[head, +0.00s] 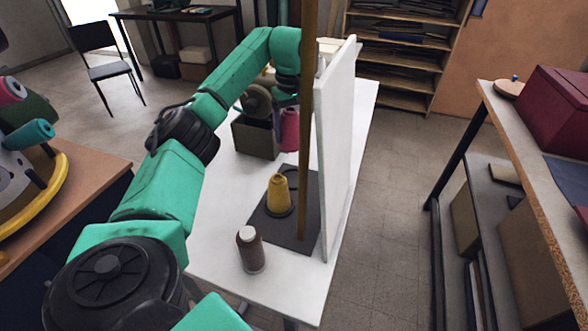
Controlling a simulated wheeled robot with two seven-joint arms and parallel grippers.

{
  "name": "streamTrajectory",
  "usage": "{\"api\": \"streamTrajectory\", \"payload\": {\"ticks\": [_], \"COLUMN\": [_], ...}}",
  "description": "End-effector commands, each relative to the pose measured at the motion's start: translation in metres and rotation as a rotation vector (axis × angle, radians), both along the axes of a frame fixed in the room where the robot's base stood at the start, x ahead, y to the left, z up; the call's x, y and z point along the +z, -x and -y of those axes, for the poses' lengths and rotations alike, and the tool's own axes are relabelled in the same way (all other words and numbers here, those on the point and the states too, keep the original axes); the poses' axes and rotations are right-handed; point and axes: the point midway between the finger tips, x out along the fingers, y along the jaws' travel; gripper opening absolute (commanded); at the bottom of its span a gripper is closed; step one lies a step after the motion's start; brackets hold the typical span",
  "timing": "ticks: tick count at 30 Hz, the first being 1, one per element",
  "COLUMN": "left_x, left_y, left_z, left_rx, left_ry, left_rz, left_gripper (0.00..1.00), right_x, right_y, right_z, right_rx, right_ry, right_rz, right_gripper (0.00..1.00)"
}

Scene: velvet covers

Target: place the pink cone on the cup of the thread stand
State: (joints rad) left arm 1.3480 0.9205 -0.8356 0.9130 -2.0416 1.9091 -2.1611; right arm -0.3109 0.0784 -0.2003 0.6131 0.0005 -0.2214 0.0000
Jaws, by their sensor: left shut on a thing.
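My left gripper (287,101) is at the far part of the white table, partly hidden behind the wooden pole. It is shut on the pink cone (289,132), which hangs below it, beside the green box. The thread stand has a dark flat base (280,232) and a tall wooden pole (306,120). A yellow cone (278,194) sits upright on one cup at the near left of the base. Another dark cup (291,174) shows in part behind the yellow cone; I see no cone on it. My right gripper is not in view.
A dark green box (255,138) holding a dull spool stands left of the pink cone. An upright white panel (337,140) closes off the right side. Bare white table (225,215) lies left of the stand.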

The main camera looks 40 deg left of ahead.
Motion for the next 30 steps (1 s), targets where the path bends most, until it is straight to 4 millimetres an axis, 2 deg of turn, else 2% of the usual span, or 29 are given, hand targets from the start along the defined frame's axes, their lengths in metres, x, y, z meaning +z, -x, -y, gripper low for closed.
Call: {"api": "streamTrajectory", "payload": {"ticks": [1,6,9,18,23,24,25,26,30], "left_x": [-0.017,-0.064,-0.083,-0.128,-0.129,-0.129,-0.129,-0.129,-0.129], "left_y": [0.001,0.001,0.0,0.0,-0.001,-0.001,-0.001,-0.001,-0.001], "left_z": [0.0,0.001,0.001,0.001,0.001,0.001,0.001,0.001,0.0], "left_rx": [-0.001,-0.002,-0.001,-0.001,-0.001,-0.001,-0.001,-0.001,-0.001], "left_ry": [0.0,0.002,0.002,0.002,0.001,0.0,0.0,0.0,0.0], "left_rz": [-0.007,-0.005,-0.002,-0.001,0.002,0.001,0.001,0.001,0.001], "left_gripper": [0.18,0.18,0.18,0.18,0.18,0.84,0.95,1.0,1.0], "right_x": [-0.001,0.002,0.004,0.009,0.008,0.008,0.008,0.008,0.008], "right_y": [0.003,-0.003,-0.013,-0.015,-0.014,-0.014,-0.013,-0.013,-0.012], "right_z": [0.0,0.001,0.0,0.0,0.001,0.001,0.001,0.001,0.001], "right_rx": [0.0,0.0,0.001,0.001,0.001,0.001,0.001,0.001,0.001], "right_ry": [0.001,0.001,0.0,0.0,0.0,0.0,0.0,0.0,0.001], "right_rz": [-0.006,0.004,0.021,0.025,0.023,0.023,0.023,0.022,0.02], "right_gripper": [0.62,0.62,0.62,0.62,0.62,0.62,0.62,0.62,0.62]}}
